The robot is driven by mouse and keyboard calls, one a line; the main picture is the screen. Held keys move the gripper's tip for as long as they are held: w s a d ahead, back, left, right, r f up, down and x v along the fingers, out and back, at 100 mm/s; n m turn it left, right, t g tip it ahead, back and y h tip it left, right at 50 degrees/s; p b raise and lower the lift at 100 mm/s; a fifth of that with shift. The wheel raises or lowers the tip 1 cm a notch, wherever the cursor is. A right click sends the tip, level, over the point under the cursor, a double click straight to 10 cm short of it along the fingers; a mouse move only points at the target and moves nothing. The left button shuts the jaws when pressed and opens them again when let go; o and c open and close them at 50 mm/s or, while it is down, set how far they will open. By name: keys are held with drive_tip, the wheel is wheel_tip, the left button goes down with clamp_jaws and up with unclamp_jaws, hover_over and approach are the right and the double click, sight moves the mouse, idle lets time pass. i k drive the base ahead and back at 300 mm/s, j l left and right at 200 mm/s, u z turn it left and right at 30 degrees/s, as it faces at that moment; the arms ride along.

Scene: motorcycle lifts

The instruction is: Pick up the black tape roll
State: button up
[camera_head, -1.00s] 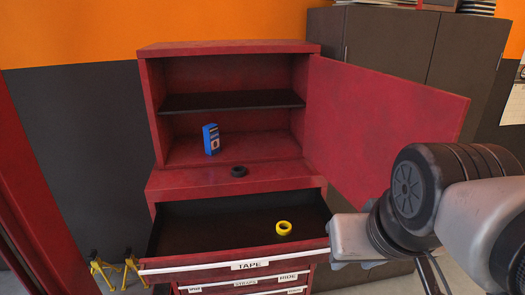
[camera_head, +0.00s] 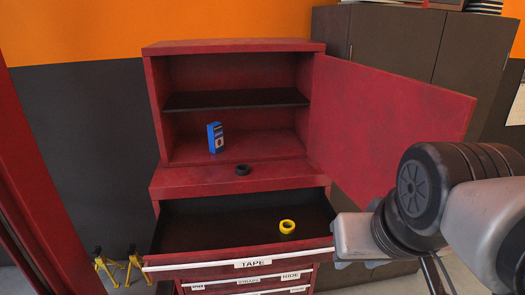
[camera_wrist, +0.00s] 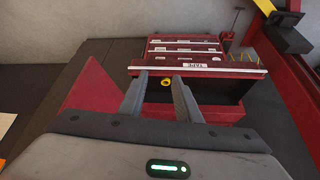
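The black tape roll (camera_head: 242,170) lies flat on the red ledge of the cabinet, in front of the open upper compartment and above the open drawer. I cannot make it out in the wrist view. My gripper (camera_wrist: 160,82) shows in the wrist view with its two fingers spread apart and nothing between them that it holds. It is well away from the cabinet. In the head view only my arm shows at the right, and the fingers are out of the frame.
A yellow tape roll (camera_head: 287,227) lies in the open drawer labelled TAPE (camera_head: 180,230). A blue box (camera_head: 215,137) stands in the upper compartment. The red cabinet door (camera_head: 385,120) is swung open to the right, close to my arm. Yellow stands (camera_head: 134,265) are on the floor at left.

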sight(246, 168)
drive_tip(key=i+l+u, duration=0.4)
drive_tip(key=i+l, duration=0.25)
drive_tip(key=i, duration=0.1)
